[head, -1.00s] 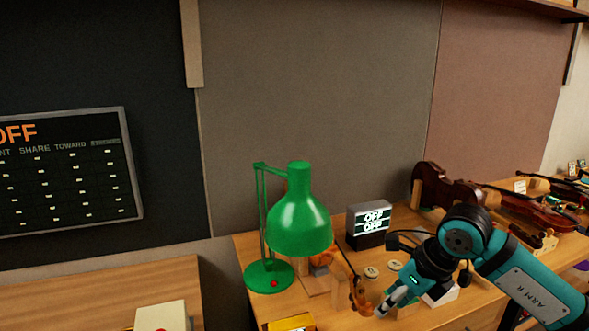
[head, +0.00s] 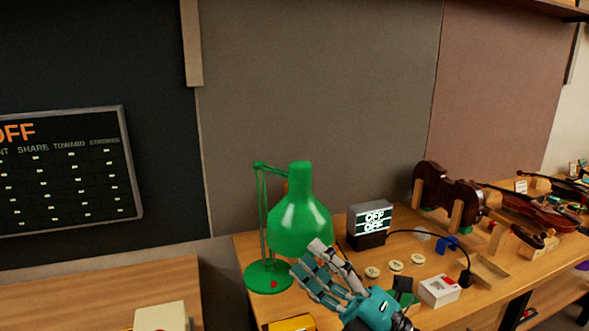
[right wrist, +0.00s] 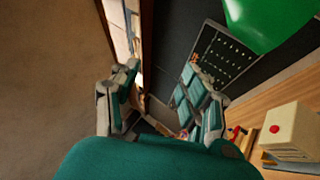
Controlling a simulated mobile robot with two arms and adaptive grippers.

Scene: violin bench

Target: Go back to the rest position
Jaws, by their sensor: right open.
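My right gripper (head: 322,270) is in the head view at the bottom centre, in front of the green desk lamp (head: 300,222). Its fingers are spread open and point up and left, with nothing between them. In the right wrist view its fingers (right wrist: 165,105) stand apart on both sides, and the lamp's green shade (right wrist: 270,20) is at the upper right. In the head view the gripper overlaps the lower edge of the shade; I cannot tell whether they touch. My left gripper is in neither view.
A yellow box (head: 291,323) is at the front edge. A cream box with a red button (right wrist: 293,130) shows in the wrist view.

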